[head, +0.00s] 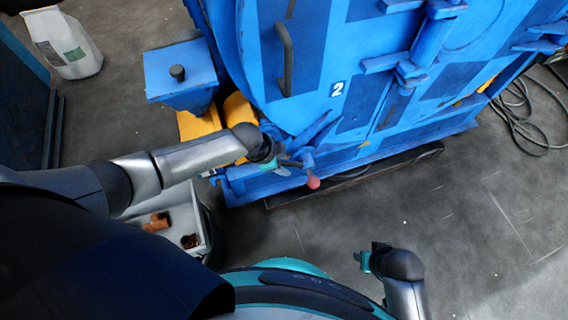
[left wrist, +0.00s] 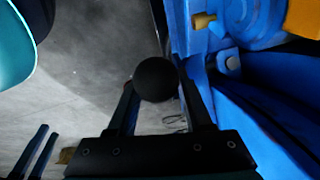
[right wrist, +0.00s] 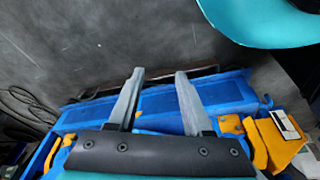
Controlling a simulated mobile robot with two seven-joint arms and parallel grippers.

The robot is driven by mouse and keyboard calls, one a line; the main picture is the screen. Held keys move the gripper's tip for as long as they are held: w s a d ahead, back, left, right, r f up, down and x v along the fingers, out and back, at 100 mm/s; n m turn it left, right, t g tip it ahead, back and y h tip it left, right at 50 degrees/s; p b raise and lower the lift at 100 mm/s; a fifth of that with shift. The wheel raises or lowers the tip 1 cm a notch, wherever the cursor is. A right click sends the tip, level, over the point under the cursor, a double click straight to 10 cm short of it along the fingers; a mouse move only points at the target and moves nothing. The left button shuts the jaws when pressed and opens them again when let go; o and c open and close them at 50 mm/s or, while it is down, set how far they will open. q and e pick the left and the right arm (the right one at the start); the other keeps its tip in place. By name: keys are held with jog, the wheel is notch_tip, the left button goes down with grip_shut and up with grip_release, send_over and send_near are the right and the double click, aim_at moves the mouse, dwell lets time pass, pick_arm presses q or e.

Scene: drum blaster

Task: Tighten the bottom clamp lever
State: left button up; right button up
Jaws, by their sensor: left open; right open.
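The blue machine door (head: 370,60) bears a white number 2. At its lower left edge, a clamp lever with a reddish round knob (head: 313,183) sticks out toward me. My left gripper (head: 283,164) is right beside this lever, just left of the knob. In the left wrist view, a dark ball knob (left wrist: 156,79) shows between the two open fingers; I cannot tell whether they touch it. My right gripper (head: 366,260) is open and empty over the floor, away from the lever. Its fingers also show in the right wrist view (right wrist: 159,73).
A blue box-shaped bracket (head: 180,72) and a yellow part (head: 238,110) are beside the left arm. A grey bin with brown pieces (head: 182,218) stands below that arm. A white bag (head: 62,42) is at the far left, cables (head: 520,110) at the right. The floor at lower right is clear.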

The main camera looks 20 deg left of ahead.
pick_arm(q)
jog(key=shift+w+d+f, duration=0.2)
jog(key=shift+f, duration=0.3)
grip_shut()
dwell(1.4)
